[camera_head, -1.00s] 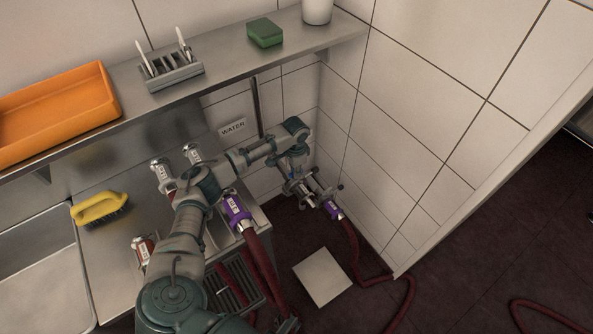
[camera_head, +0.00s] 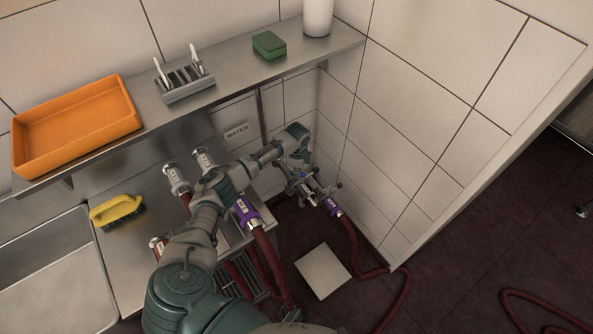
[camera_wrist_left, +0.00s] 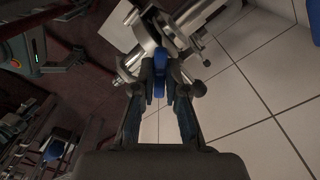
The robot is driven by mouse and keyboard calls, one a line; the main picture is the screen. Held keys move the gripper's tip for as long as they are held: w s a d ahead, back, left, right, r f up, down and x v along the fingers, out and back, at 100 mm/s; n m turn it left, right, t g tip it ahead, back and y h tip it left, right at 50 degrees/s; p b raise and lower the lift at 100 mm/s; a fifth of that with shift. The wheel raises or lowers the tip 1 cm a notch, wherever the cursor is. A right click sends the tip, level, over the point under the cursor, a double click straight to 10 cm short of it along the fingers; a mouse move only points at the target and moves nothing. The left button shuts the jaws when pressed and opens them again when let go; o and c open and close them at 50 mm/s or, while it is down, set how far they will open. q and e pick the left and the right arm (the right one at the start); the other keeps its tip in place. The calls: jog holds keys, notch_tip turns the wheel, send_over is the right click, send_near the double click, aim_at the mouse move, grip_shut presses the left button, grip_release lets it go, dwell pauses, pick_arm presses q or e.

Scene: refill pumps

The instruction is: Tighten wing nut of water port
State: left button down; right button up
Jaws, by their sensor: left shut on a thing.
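The water port (camera_head: 309,189) is a metal fitting low by the tiled corner, below the WATER label (camera_head: 237,133). A hose with a purple-banded coupling (camera_head: 332,206) meets it. My left gripper (camera_head: 301,178) is at the port, small and partly hidden by its own arm in the head view. In the left wrist view, my left gripper (camera_wrist_left: 160,88) is shut on a blue part (camera_wrist_left: 159,75), which looks like the wing nut, in front of the metal pipe (camera_wrist_left: 158,32). The nut's far side is hidden. My right gripper is not in view.
A shelf (camera_head: 235,78) above holds an orange tray (camera_head: 75,125), a rack (camera_head: 184,84), a green sponge (camera_head: 269,45) and a white container (camera_head: 318,17). A yellow brush (camera_head: 117,210) lies by the sink. Another purple-banded hose coupling (camera_head: 245,211) is beside my arm. Hoses cross the floor.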

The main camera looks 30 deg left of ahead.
pick_arm(q)
jog(key=m, duration=0.3)
jog(key=shift+w+r+p, duration=0.1)
jog(key=shift+r+p, duration=0.05)
jog(key=shift+p, duration=0.15)
jog(key=m, duration=0.3)
jog(key=shift+m, duration=0.3)
jog(key=m, duration=0.4)
jog(key=shift+m, duration=0.3)
jog(key=m, duration=0.2)
jog(key=shift+m, duration=0.3)
jog(key=m, duration=0.5)
jog(key=shift+b, duration=0.35)
jog(key=shift+m, duration=0.6)
jog(key=shift+f+m+b, duration=0.2)
jog(key=shift+m+b, duration=0.35)
jog(key=shift+m, duration=0.55)
jog(key=shift+r+m+b, duration=0.1)
jog(key=shift+m+b, duration=0.4)
jog(key=shift+m, duration=0.5)
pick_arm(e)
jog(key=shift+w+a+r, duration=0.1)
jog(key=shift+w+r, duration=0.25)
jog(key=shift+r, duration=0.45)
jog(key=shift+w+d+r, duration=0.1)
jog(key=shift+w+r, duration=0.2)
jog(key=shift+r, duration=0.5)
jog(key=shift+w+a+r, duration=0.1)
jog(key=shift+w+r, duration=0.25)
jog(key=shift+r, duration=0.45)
